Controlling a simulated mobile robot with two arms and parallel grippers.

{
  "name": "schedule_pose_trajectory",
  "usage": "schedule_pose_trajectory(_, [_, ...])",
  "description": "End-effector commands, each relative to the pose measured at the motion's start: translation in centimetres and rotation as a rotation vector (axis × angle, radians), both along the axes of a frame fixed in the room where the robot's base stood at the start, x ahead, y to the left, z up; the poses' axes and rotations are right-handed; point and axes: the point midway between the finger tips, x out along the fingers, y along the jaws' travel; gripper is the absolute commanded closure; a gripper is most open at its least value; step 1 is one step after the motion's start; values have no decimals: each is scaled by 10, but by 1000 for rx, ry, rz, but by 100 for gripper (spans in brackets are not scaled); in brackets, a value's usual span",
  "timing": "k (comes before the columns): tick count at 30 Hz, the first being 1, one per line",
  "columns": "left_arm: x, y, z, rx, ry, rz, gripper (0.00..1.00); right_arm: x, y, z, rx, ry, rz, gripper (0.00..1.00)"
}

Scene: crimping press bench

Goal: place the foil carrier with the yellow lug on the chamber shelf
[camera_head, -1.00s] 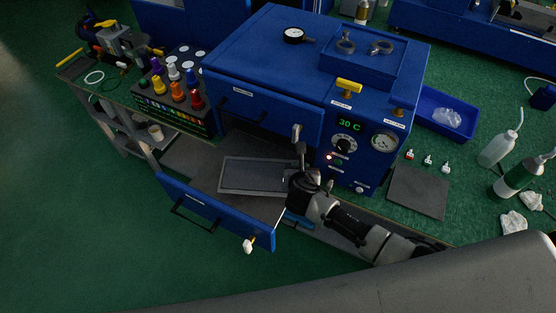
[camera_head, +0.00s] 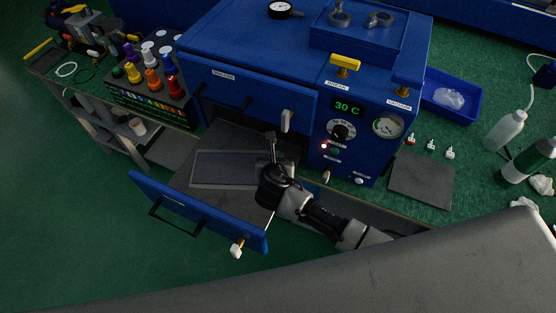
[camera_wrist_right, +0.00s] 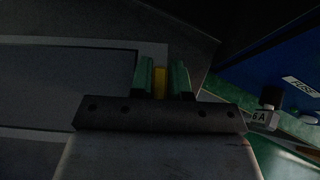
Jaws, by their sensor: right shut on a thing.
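My right gripper (camera_wrist_right: 160,82) is shut on a small yellow lug (camera_wrist_right: 160,84), which shows between its green fingers in the right wrist view. In the head view the gripper (camera_head: 271,146) is at the right end of the open chamber shelf (camera_head: 266,207). A flat dark rectangle with a pale border (camera_head: 235,168) lies on the shelf, left of the gripper; it also fills the left of the wrist view (camera_wrist_right: 65,85). I cannot tell whether this rectangle is the foil carrier or part of the shelf. My left gripper is not in view.
The blue press (camera_head: 270,45) rises behind the shelf, its front flap (camera_head: 245,95) overhanging. The lowered blue door (camera_head: 200,213) borders the shelf's front. A dark mat (camera_head: 421,179), blue bin (camera_head: 455,98) and several bottles stand to the right. A rack of coloured plugs (camera_head: 150,95) is at left.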

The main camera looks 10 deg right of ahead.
Motion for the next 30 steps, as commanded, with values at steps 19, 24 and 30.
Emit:
schedule_pose_trajectory(19, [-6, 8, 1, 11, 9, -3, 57, 0, 0, -1, 1, 0, 1, 58])
schedule_pose_trajectory(24, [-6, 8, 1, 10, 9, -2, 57, -11, 3, 9, 2, -1, 2, 58])
schedule_pose_trajectory(30, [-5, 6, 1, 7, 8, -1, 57, -45, 11, 32, 3, 0, 3, 58])
